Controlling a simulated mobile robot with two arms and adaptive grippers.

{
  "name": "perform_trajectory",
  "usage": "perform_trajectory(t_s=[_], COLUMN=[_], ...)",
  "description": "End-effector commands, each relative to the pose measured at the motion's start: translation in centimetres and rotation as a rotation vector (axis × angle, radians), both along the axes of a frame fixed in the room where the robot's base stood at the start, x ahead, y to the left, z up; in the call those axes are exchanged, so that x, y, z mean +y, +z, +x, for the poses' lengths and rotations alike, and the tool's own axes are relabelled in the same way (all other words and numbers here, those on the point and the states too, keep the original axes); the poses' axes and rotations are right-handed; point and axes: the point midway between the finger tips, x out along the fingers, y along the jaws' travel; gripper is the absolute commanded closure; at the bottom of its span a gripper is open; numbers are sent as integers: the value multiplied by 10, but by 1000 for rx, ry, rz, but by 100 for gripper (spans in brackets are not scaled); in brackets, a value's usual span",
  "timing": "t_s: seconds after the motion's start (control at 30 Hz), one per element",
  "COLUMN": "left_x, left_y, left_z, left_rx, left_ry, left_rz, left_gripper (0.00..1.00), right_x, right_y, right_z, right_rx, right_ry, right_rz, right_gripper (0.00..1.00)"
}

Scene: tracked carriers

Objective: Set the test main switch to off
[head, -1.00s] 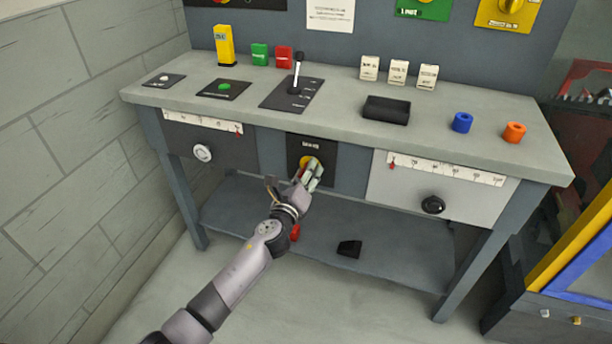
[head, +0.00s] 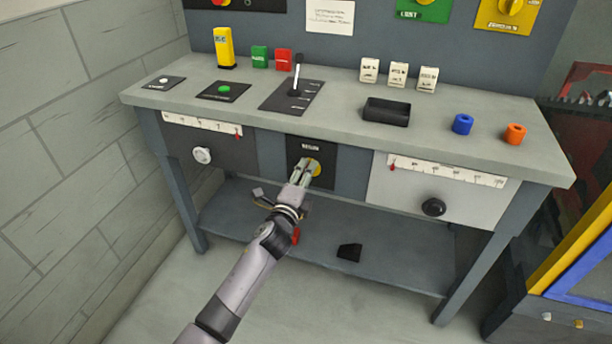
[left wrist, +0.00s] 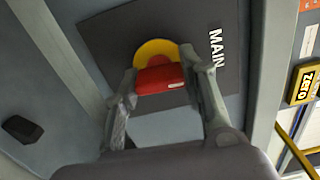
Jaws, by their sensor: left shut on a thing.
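The main switch has a yellow disc (head: 315,167) on a dark panel (head: 328,180) set in the bench front, between two drawer-like fronts. In the left wrist view, a red handle (left wrist: 162,80) stands before the yellow disc (left wrist: 157,50), and the panel (left wrist: 115,30) reads "MAIN". My left gripper (head: 307,171) reaches up from below and is shut on the red handle, with one finger on each side in the left wrist view (left wrist: 162,88). The fingers hide the handle in the head view. The switch's position marks cannot be read. My right gripper is not in view.
The left front has a white knob (head: 202,155); the right one has a black knob (head: 433,207). A lower shelf (head: 400,255) lies below.

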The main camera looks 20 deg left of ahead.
Motion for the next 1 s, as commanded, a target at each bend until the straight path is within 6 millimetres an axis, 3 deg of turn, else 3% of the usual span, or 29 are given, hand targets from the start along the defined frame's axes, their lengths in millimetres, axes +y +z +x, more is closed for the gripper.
perform_trajectory(t_s=[0.67,0.7,1.0], left_x=[2,2,1], left_y=[1,1,1], left_z=[1,1,0], left_rx=[0,0,1], left_ry=[4,4,2], left_rz=[-64,-64,-63], left_gripper=[90,61,42], right_x=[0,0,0], right_y=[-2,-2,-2], right_z=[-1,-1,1], right_rx=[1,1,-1], right_ry=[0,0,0], right_rz=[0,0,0], right_gripper=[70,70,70])
